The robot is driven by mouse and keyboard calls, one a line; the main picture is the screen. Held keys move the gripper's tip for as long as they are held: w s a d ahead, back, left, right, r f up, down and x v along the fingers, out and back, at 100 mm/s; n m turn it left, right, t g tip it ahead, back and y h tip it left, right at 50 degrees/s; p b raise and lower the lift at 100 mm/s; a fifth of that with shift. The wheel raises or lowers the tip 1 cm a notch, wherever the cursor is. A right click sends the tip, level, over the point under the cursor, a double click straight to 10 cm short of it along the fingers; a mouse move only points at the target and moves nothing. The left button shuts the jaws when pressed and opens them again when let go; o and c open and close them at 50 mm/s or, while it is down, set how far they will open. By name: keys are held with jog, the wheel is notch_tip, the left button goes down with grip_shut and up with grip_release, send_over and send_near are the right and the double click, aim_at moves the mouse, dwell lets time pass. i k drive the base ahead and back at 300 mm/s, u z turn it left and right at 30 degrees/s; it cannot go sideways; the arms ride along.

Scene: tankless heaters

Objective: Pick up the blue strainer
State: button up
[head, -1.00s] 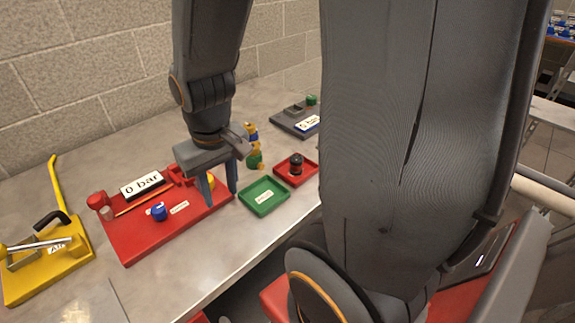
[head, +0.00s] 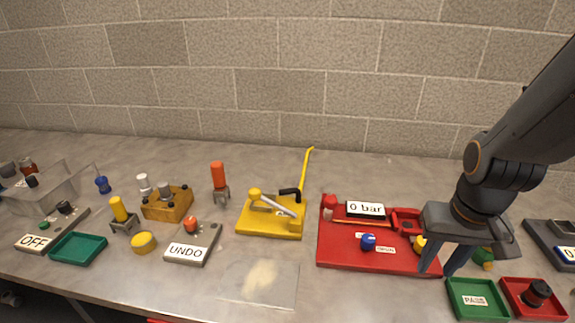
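A small blue piece (head: 102,184) stands upright at the far left, beside a clear bin; it may be the blue strainer, but it is too small to be sure. A round blue knob-like part (head: 368,242) sits on the red board (head: 345,262). My gripper (head: 440,268) is at the right, pointing down over the red board's right end. Its two fingers are apart with nothing seen between them. It is far to the right of the blue piece.
The clear bin (head: 50,190), OFF box (head: 35,243), teal tray (head: 78,249), yellow-brown block (head: 167,205), UNDO box (head: 187,252) and yellow stand (head: 268,222) fill the left and middle. A green tray (head: 478,298) and red tray (head: 535,300) lie right. The wall is behind.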

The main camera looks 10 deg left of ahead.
aim_at(104, 188)
jog(key=u, duration=3.5)
jog(key=i, duration=3.15)
jog(key=z, duration=1.45)
